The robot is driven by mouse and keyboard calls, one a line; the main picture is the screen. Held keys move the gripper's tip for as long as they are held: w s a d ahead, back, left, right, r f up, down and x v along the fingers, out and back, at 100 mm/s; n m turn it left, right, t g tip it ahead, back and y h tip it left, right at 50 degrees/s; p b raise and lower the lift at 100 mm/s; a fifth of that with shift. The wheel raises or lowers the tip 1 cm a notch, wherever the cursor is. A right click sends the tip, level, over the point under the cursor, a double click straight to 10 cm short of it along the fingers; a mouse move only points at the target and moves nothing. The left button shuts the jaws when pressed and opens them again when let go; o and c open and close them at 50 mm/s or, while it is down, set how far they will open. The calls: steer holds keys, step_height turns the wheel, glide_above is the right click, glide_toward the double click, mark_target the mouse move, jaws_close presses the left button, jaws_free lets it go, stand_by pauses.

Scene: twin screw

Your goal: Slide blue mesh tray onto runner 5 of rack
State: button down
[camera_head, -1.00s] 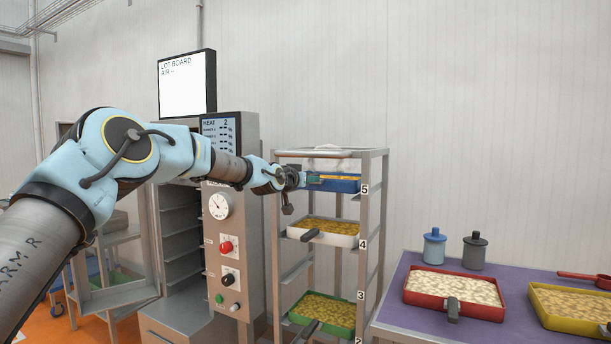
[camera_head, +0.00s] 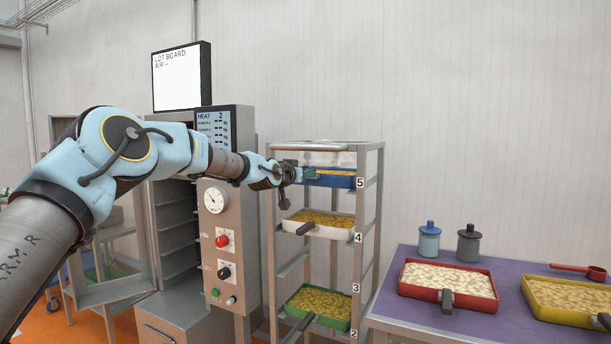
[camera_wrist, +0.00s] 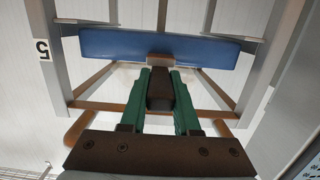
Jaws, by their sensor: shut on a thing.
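The blue tray (camera_head: 335,180) is in the upper part of the rack (camera_head: 372,215), at the height of the label 5 (camera_head: 360,183). A thin yellow strip of its contents shows in the head view. My gripper (camera_head: 295,174) is at the tray's left end in that view. In the wrist view my gripper's green fingers (camera_wrist: 160,92) are shut on the dark handle of the blue tray (camera_wrist: 190,49). The tray's blue side spans between the rack's posts there, tilted slightly in the picture. Whether it rests on the runners cannot be told.
A white tray (camera_head: 345,232) sits lower, near label 4, and a green tray (camera_head: 340,322) lower still. The heater cabinet (camera_head: 243,240) stands left of the rack. A purple table (camera_head: 390,300) at right holds a red tray (camera_head: 482,305), a yellow tray (camera_head: 545,315) and two canisters.

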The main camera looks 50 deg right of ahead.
steer(key=c, duration=0.6)
jaws_free()
steer(key=shift+f, duration=0.1)
steer(key=shift+o, duration=0.2)
steer(key=shift+f, duration=0.2)
steer(key=b+v, duration=0.5)
steer(key=v, duration=0.6)
steer(key=shift+r, duration=0.1)
steer(key=f+b+v, duration=0.1)
steer(key=b+v, duration=0.1)
steer(key=v, duration=0.6)
steer(key=shift+a, duration=0.45)
